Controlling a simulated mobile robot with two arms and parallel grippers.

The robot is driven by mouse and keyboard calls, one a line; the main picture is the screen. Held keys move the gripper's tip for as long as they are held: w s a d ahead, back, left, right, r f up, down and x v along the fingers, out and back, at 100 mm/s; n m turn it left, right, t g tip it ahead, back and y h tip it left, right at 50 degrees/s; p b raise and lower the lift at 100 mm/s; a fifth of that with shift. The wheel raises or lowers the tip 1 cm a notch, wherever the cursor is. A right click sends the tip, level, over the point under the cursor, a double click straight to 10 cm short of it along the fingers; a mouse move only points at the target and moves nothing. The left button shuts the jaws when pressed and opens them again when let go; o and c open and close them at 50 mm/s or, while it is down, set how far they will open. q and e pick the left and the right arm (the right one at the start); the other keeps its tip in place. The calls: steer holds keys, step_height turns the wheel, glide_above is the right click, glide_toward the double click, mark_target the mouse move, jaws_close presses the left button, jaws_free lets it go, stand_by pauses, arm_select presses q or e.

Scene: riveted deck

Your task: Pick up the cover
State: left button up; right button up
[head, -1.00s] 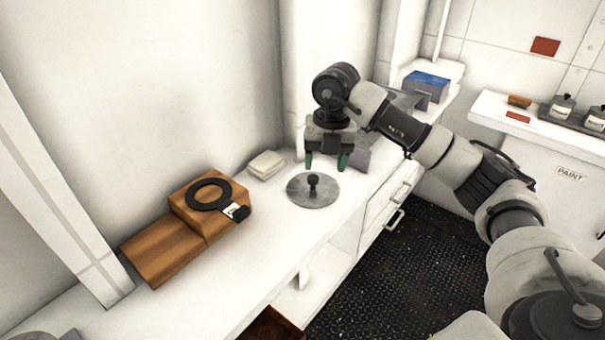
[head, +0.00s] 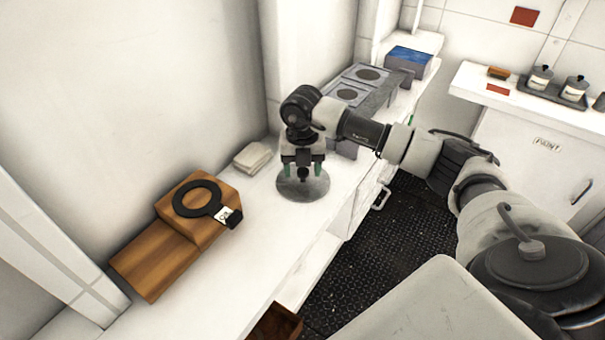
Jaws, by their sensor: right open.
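The cover (head: 303,188) is a round grey metal disc with a dark knob in its middle. It lies flat on the white counter (head: 262,232). My right gripper (head: 303,172) is open and points down over the cover, with its green-tipped fingers on either side of the knob. The gripper partly hides the knob and the far part of the disc. I cannot tell whether the fingers touch the knob. My left gripper is not in view.
A wooden block (head: 160,262) with a black ring (head: 197,199) on it stands to the left. A folded pale cloth (head: 252,156) lies near the wall. A grey unit with round openings (head: 372,76) stands behind my right arm. A blue-topped box (head: 408,60) is farther back.

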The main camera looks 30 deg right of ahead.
steer(key=shift+f, duration=0.9)
steer(key=c, duration=1)
steer(key=shift+c, duration=0.2)
steer(key=shift+r, duration=0.2)
